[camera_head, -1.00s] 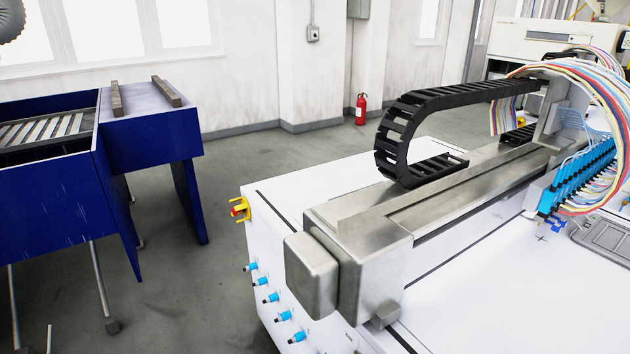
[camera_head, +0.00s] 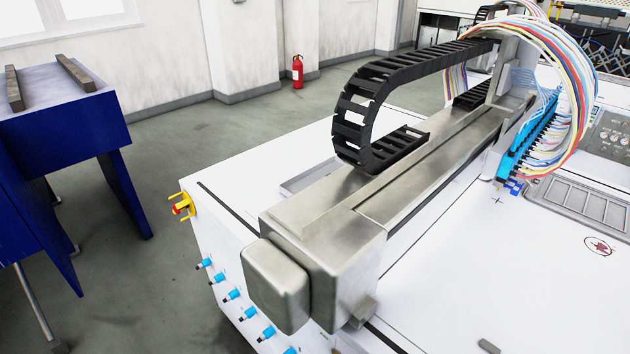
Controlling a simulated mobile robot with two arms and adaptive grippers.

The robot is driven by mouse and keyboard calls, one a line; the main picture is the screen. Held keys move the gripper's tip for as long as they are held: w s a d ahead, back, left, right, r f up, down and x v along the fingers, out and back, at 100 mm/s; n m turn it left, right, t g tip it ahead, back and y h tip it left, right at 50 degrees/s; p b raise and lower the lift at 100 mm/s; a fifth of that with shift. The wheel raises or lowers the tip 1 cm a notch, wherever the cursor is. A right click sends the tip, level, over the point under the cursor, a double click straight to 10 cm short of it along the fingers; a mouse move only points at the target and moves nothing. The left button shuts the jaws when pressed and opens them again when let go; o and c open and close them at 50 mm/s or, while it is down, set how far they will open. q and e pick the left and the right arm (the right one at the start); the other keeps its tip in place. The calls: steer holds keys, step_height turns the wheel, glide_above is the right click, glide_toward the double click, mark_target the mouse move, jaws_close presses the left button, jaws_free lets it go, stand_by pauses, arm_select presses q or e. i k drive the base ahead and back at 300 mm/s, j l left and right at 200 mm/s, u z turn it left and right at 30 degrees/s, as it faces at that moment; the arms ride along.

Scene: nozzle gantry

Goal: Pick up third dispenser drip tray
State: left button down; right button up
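A grey metal tray (camera_head: 572,203) with several slots lies on the white machine bed at the right. It is below and beside a row of blue nozzles (camera_head: 530,140). The edge of another shallow grey tray (camera_head: 300,180) shows behind the gantry rail (camera_head: 420,170), which hides much of it. I cannot tell which is the third dispenser drip tray. Neither of my grippers is in view.
A black cable chain (camera_head: 365,105) arches over the rail. Coloured cables (camera_head: 575,60) loop above the nozzles. A blue metal stand (camera_head: 60,130) is at the left, with free floor between it and the white machine (camera_head: 255,165). A red extinguisher (camera_head: 297,72) stands by the wall.

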mark_target(291, 186)
steer(key=z, duration=0.8)
steer(key=j+z, duration=0.9)
steer(key=k+j+z, duration=0.1)
steer(key=j+z, duration=0.35)
steer(key=j, duration=0.15)
